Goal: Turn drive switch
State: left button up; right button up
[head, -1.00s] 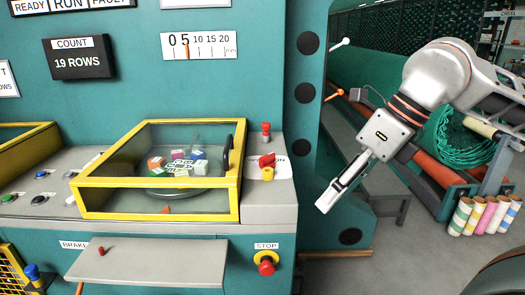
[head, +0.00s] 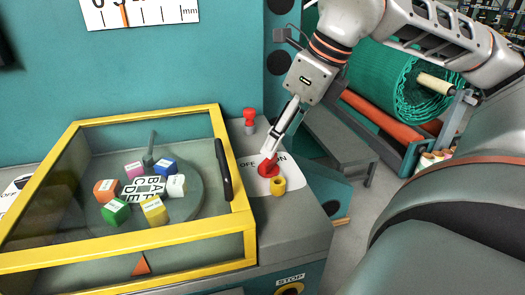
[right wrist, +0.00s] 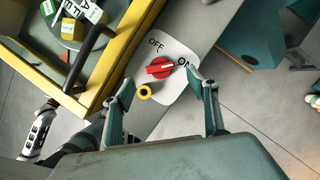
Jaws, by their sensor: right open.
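The drive switch is a red rotary knob (head: 268,168) on a white plate marked OFF and ON, on the grey console ledge. In the right wrist view the knob (right wrist: 159,67) shows a pale line across it, running roughly left to right. I cannot tell for sure which mark it points at. My right gripper (head: 268,152) is at the knob, coming down from above right. In the right wrist view its fingers (right wrist: 162,80) are spread, one to each side of the knob; contact is not clear.
A yellow cylinder (head: 278,186) stands just in front of the knob, and a red-topped peg (head: 249,118) behind it. A yellow-framed clear box (head: 120,240) with coloured blocks and a black handle (head: 223,170) lies close left. A grey bench (head: 340,145) stands to the right.

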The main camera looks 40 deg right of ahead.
aim_at(269, 165)
jog(key=b+x, duration=0.1)
jog(key=x, duration=0.5)
jog(key=shift+f, duration=0.35)
jog(key=c, duration=1.1)
